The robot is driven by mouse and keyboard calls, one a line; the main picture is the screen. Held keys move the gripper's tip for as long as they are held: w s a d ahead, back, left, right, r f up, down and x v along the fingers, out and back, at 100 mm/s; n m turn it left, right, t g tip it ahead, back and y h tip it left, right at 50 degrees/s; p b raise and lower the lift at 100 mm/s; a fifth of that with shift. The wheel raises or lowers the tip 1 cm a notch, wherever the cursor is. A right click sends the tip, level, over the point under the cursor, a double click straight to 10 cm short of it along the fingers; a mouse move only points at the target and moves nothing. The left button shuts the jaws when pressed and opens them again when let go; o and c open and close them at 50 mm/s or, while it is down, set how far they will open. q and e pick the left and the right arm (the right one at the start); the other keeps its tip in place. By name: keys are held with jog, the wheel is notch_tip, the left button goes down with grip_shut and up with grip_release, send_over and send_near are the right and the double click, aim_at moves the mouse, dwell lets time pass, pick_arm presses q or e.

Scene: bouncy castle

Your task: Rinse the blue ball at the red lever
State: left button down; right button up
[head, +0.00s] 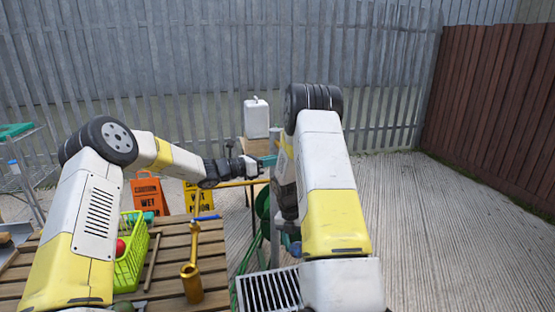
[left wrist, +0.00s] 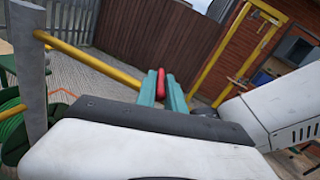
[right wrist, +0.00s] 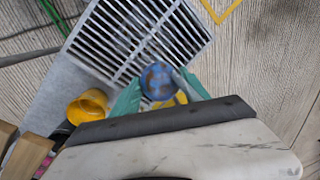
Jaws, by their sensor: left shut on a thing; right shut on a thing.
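My left gripper (left wrist: 162,95) is shut on the red lever (left wrist: 161,83), which shows between its teal fingers in the left wrist view. In the head view the left gripper (head: 264,162) is at the end of the arm reaching to the middle, and the lever cannot be made out. My right gripper (right wrist: 157,90) is shut on the blue ball (right wrist: 158,80), a mottled blue ball held between teal fingers above a metal grate (right wrist: 135,38). In the head view the ball is low, beside my right forearm, mostly hidden. A faint bluish blur lies over the grate near the ball.
A slatted table (head: 165,262) at left holds a green basket (head: 131,262) with a red ball (head: 120,248), and a brass tool (head: 191,280). A yellow bar (head: 235,184) crosses behind. A white canister (head: 256,118) stands farther back. The ground at right is clear.

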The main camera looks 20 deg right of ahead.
pick_arm(q)
jog(key=shift+s+n+t, duration=0.3)
jog(key=shift+n+t, duration=0.2)
jog(key=shift+t, duration=0.3)
jog(key=c, duration=1.5)
grip_release()
jog(key=v, duration=1.2)
jog(key=shift+r, duration=0.15)
